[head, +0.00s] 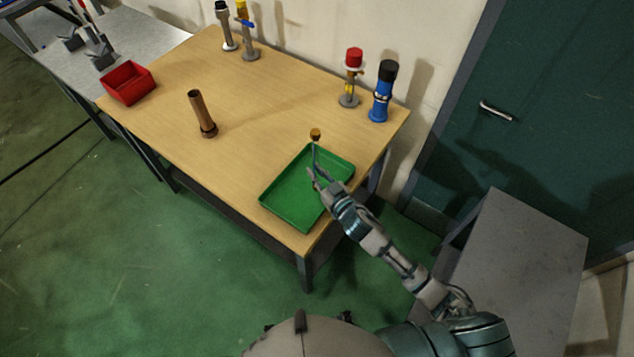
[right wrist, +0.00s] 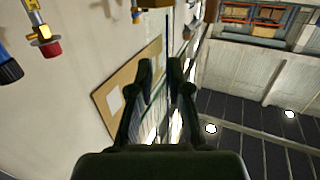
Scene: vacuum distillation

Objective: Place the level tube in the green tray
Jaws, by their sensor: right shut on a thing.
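The green tray (head: 300,222) lies on the near right part of the wooden table. My right gripper (head: 315,174) is over the tray, shut on a thin tube that I take to be the level tube (head: 314,150). The tube points up from the fingers and has an amber end piece (head: 315,134). In the right wrist view the two dark fingers (right wrist: 160,68) stand close together, and the held part is hard to make out. I cannot tell whether the tube touches the tray. My left gripper is out of view.
A brown cylinder (head: 202,115) and a red bin (head: 129,83) stand on the wooden table (head: 265,100). A blue fitting (head: 381,95) and a red-capped fitting (head: 352,80) stand at its back right, and two more fittings at its back left. The table's middle is clear.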

